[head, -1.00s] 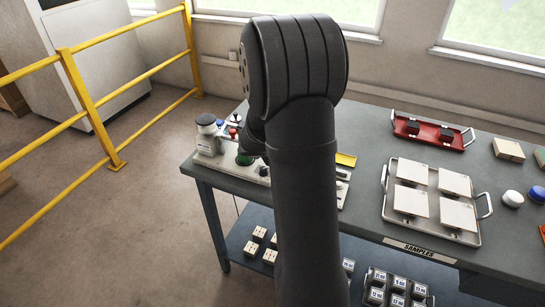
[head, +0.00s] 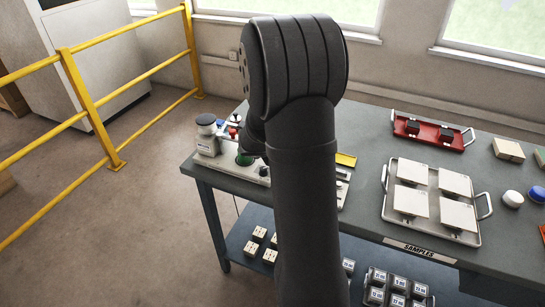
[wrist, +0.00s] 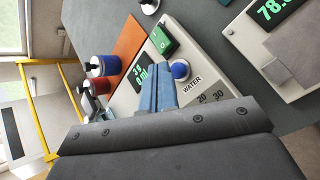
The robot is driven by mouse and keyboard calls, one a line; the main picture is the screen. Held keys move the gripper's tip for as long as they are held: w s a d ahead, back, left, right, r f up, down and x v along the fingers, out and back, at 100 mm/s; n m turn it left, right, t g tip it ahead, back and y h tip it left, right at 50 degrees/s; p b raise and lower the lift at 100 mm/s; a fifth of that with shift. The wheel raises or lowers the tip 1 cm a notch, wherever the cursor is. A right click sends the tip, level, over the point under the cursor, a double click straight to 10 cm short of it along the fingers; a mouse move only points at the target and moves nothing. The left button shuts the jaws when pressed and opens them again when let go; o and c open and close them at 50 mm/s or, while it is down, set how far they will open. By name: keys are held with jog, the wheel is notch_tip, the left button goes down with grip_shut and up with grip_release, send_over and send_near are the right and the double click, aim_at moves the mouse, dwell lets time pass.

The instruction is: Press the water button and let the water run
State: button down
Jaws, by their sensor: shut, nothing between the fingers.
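In the wrist view, the water button (wrist: 180,70) is a round blue cap on a light panel (wrist: 212,68), just above the printed word WATER. My gripper (wrist: 156,72) is shut and empty, with its blue fingers together. The fingertips appear just left of the button in that view; whether they touch it or the panel, I cannot tell. A small display (wrist: 139,76) with green characters is partly hidden by the fingers. In the head view, my arm hides the gripper and most of the water panel. No running water is visible.
A green rocker-like part (wrist: 163,40) sits above the button. Blue (wrist: 104,65) and red (wrist: 98,86) capped containers stand left. A second device (wrist: 280,40) with a green readout is right. A tray of pale tiles (head: 479,240) lies on the bench.

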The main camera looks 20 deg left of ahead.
jog(key=shift+f, duration=0.1)
dwell(0.3)
jog(key=shift+f, duration=0.35)
jog(key=shift+f, duration=0.45)
dwell(0.6)
jog(key=shift+r, duration=0.9)
jog(key=shift+r, duration=2.5)
jog(key=shift+f, duration=0.15)
jog(key=shift+r, duration=2.05)
